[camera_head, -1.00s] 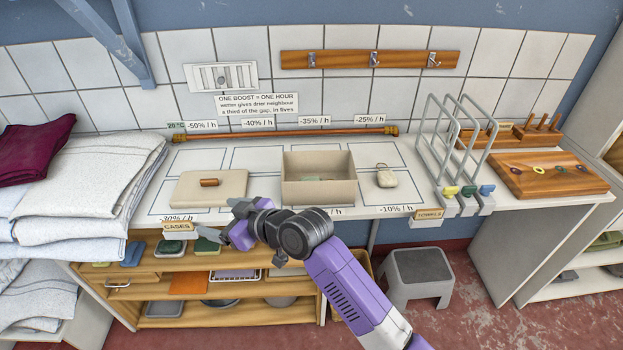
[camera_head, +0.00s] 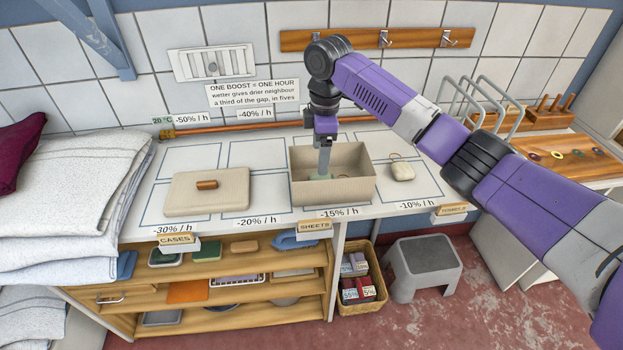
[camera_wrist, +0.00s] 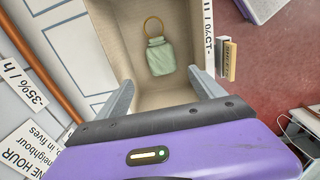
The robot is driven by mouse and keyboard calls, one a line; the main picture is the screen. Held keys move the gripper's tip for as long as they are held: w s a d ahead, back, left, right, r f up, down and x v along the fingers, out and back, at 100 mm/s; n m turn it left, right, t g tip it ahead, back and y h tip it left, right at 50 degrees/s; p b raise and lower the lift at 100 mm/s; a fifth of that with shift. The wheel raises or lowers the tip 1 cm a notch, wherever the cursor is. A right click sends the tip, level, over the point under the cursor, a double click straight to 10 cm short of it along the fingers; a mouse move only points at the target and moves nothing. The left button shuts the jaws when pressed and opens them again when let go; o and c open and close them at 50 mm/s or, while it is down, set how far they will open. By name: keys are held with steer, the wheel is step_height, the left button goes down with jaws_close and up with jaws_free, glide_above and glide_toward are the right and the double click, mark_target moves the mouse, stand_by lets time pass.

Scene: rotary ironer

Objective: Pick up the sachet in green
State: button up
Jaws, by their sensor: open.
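The green sachet (camera_wrist: 160,58) lies on the floor of the open beige box (camera_head: 333,193), with a tan ring loop at one end. In the head view only a bit of green (camera_head: 343,177) shows inside the box, behind its front wall. My gripper (camera_head: 324,170) points down into the box from above. In the wrist view my gripper (camera_wrist: 165,88) has its two fingers spread wide, one on each side, with the sachet between and beyond them. The fingers do not appear to touch the sachet.
The box walls stand close around my fingers. A beige lid (camera_head: 207,191) lies left of the box. A pale sachet (camera_head: 401,170) lies to its right. A wire rack (camera_head: 482,105) and a wooden board (camera_head: 570,153) stand farther right. A copper rail (camera_head: 250,127) runs behind.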

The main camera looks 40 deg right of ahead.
mark_target(324, 178)
steer(key=shift+s+d+f, duration=0.15)
steer(key=shift+s+d, duration=0.05)
steer(key=shift+d, duration=0.15)
steer(key=shift+d+f+g, duration=0.1)
steer(key=shift+f+g, duration=0.05)
steer(key=shift+g, duration=0.15)
steer(key=shift+s+f+p, duration=0.15)
steer(key=shift+f+p, duration=0.7)
steer(key=shift+f, duration=2.8)
steer(key=shift+c, duration=0.5)
steer(key=c, duration=1.3)
steer(key=shift+c, duration=0.2)
step_height(324, 178, up, 20)
steer(key=b, duration=0.1)
